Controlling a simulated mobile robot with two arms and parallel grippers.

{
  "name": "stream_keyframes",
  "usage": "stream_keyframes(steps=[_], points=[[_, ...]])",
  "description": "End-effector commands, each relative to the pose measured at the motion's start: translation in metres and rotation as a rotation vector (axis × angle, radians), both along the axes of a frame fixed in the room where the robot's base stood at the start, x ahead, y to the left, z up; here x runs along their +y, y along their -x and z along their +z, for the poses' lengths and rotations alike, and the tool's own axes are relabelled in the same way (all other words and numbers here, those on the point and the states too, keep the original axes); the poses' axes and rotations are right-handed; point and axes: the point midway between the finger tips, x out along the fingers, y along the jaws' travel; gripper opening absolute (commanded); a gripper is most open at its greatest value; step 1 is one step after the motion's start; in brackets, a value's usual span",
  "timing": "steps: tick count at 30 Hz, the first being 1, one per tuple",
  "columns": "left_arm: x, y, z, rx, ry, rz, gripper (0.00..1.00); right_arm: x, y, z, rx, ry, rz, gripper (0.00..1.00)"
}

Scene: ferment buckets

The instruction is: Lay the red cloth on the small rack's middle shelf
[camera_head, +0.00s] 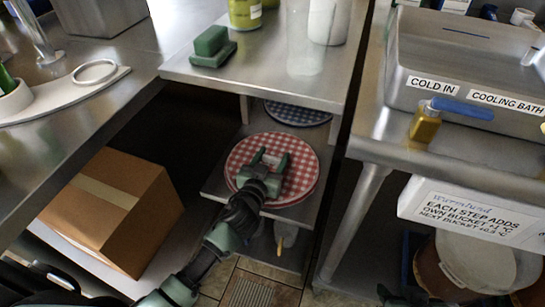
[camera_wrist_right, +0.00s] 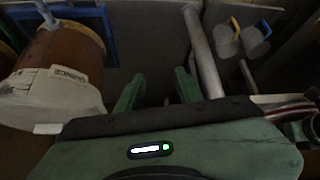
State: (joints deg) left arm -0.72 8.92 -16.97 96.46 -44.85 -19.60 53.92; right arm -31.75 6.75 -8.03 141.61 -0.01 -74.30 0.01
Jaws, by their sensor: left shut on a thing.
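The red checked cloth (camera_head: 240,152) is round and lies flat on the middle shelf (camera_head: 213,186) of the small rack, near its front. My left gripper (camera_head: 270,160) is over the cloth's middle and shut on it; the gripper hides that part and the exact grip. A blue checked round cloth (camera_head: 298,112) lies further back on the same shelf, partly under the rack's top shelf. My right gripper (camera_wrist_right: 158,88) shows in the right wrist view with its fingers apart and nothing between them.
The rack's top shelf (camera_head: 262,83) carries a green block (camera_head: 211,46) and several containers. A cardboard box (camera_head: 112,210) stands at left. A steel bath (camera_head: 465,75) is at right, with a white sign (camera_head: 475,217) below. A brown bucket (camera_wrist_right: 62,45) shows in the wrist view.

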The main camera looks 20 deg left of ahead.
Motion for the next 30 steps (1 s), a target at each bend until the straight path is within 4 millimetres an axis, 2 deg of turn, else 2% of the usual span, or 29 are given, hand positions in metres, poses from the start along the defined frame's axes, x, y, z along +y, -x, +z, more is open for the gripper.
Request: stream_keyframes(steps=[4,5,7,18,21,30], points=[[0.000,0.000,-0.001,-0.001,0.000,0.000,0.12,0.001,-0.004,0.001,-0.019,-0.004,0.002,0.36],[0.000,0.000,-0.001,0.000,0.000,0.000,0.57,0.002,-0.005,0.002,-0.024,-0.005,0.002,0.36],[0.000,0.000,-0.001,0.000,0.000,0.000,0.76,0.002,-0.005,0.003,-0.025,-0.006,0.003,0.36],[0.000,0.000,0.000,0.000,0.000,0.000,0.76,0.002,-0.004,0.003,-0.019,-0.005,0.002,0.36],[0.000,0.000,0.003,0.000,0.000,0.000,0.76,-0.001,0.005,-0.002,0.030,0.005,-0.002,0.36],[0.002,0.067,0.011,0.004,0.003,0.001,0.76,-0.015,0.050,-0.015,0.231,0.047,-0.019,0.36]])
